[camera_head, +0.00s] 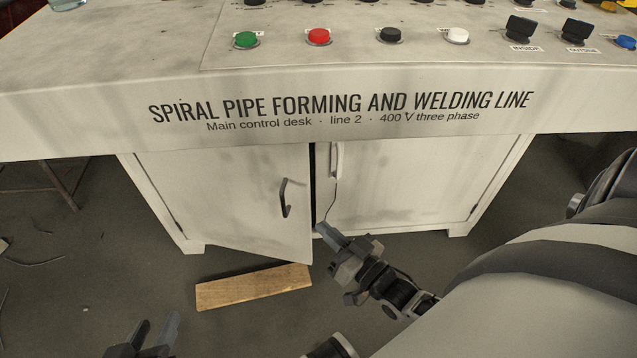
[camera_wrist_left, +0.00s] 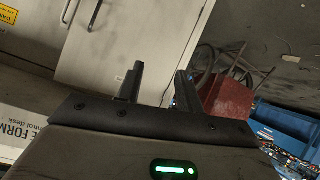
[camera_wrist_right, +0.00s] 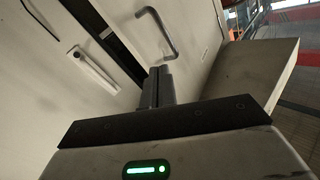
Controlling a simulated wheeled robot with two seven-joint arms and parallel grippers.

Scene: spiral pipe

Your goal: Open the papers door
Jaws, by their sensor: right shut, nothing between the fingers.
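The white cabinet under the desk has two doors. The left door (camera_head: 235,200), with a dark handle (camera_head: 286,198), stands ajar, its right edge swung outward past a dark gap. The right door (camera_head: 420,185), with a pale handle (camera_head: 336,160), looks shut. Which one is the papers door I cannot tell. My right gripper (camera_head: 325,230) is shut and empty at the low part of the gap, beside the left door's free edge. In the right wrist view its fingertips (camera_wrist_right: 160,72) lie below the dark handle (camera_wrist_right: 160,30); contact is unclear. My left gripper (camera_head: 152,335) is open and empty, low in front.
The control desk top (camera_head: 110,50) overhangs the doors, with several buttons on it. A wooden board (camera_head: 253,287) lies on the floor beneath the left door. Thin dark strands lie on the floor at left. A red object (camera_wrist_left: 225,100) and blue containers (camera_wrist_left: 285,120) show in the left wrist view.

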